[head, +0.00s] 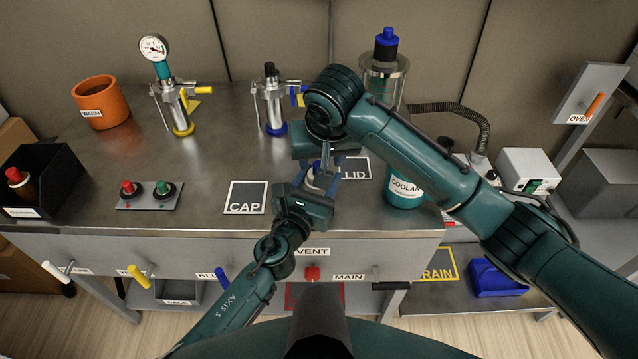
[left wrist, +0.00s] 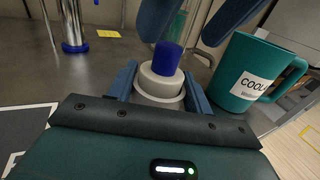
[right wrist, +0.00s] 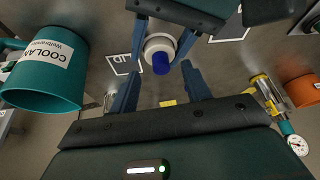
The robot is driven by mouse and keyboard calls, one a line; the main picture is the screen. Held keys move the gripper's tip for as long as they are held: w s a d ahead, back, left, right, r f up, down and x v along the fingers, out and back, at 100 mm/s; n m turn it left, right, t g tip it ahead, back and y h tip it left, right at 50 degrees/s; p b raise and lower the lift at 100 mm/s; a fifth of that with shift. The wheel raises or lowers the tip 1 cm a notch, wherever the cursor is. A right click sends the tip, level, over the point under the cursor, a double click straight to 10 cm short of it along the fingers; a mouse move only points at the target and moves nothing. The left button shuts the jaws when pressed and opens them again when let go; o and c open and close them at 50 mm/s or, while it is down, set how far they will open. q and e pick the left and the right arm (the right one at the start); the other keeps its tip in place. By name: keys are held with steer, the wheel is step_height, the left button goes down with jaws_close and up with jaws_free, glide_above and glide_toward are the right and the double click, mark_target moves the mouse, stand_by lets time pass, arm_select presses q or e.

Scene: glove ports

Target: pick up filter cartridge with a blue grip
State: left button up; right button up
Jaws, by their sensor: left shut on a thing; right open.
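The filter cartridge is a short white cylinder (left wrist: 160,84) with a blue grip (left wrist: 168,57) on top. It shows in the head view (head: 312,178) between my two grippers. My left gripper (left wrist: 160,92) is shut on its white body, a finger on each side. My right gripper (right wrist: 160,70) is open, with its fingers either side of the blue grip. In the left wrist view its blue fingers come in from above, apart. In the right wrist view the blue grip (right wrist: 161,64) points towards it. The head view partly hides the cartridge behind the grippers.
A teal COOLANT mug (head: 404,188) stands close by on the right. A clear cylinder with a blue-topped part (head: 386,48) stands behind. LID (head: 354,168) and CAP (head: 245,198) markings lie on the bench. An orange WARM pot (head: 100,103) is at the far left.

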mark_target(320, 165)
steer(key=shift+x, duration=1.55)
steer(key=shift+c, duration=0.3)
jaws_close()
